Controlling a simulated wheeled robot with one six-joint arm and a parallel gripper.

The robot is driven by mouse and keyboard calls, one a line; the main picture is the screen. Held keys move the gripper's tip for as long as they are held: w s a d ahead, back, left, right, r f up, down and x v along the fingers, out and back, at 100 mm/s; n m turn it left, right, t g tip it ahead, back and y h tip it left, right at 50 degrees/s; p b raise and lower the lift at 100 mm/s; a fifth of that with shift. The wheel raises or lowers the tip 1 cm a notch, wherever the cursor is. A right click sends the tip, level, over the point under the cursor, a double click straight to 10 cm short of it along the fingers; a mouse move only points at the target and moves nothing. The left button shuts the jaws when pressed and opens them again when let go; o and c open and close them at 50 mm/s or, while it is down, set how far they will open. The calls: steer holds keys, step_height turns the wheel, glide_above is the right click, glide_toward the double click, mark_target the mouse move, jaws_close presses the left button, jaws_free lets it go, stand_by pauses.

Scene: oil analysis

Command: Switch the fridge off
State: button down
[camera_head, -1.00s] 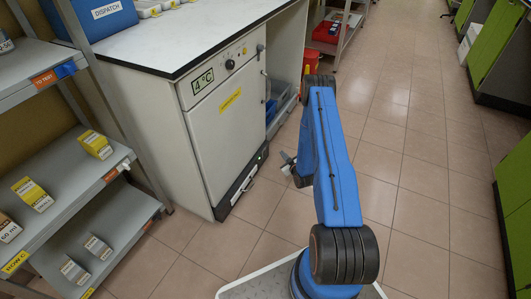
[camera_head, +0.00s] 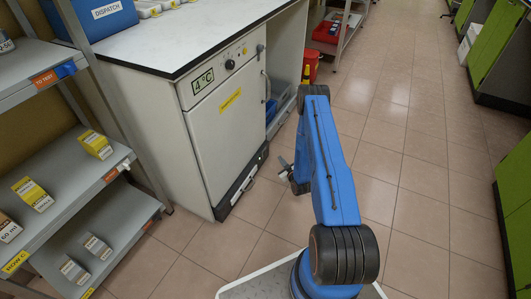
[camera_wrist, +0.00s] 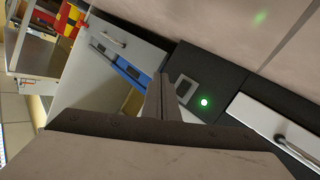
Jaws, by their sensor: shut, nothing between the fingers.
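The fridge (camera_head: 225,135) is a white cabinet under the bench, with a 4 °C display and a yellow label on its shut door. A black strip (camera_wrist: 228,72) runs along its base. In the wrist view, a small grey switch (camera_wrist: 185,90) sits on this strip beside a lit green lamp (camera_wrist: 204,102). My gripper (camera_head: 283,163) is low in front of the fridge's lower right corner. In the wrist view its shut, empty fingers (camera_wrist: 159,80) appear just left of the switch; I cannot tell whether they touch it.
A shelf rack (camera_head: 75,180) with small boxes stands left of the fridge. An open bay with a blue item (camera_head: 270,110) lies right of it, and a red bin (camera_head: 310,66) stands beyond. Green cabinets (camera_head: 515,190) line the right side. The tiled aisle between is clear.

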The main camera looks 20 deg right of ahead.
steer(key=w+a, duration=0.4)
steer(key=w, duration=0.1)
steer(key=shift+r, duration=0.45)
steer(key=shift+w, duration=0.2)
stand_by(1.7)
steer(key=shift+w+a, duration=0.2)
steer(key=shift+w+a+r, duration=0.1)
steer(key=shift+w+a, duration=0.1)
steer(key=shift+w, duration=0.05)
stand_by(0.8)
stand_by(0.3)
steer(key=shift+s+d, duration=0.4)
steer(key=shift+s, duration=0.15)
steer(key=shift+s+d+f, duration=0.2)
steer(key=shift+s+d, duration=0.6)
steer(key=shift+s, duration=0.2)
steer(key=shift+s+d+f, duration=0.2)
steer(key=shift+s+d, duration=0.55)
steer(key=shift+s, duration=0.25)
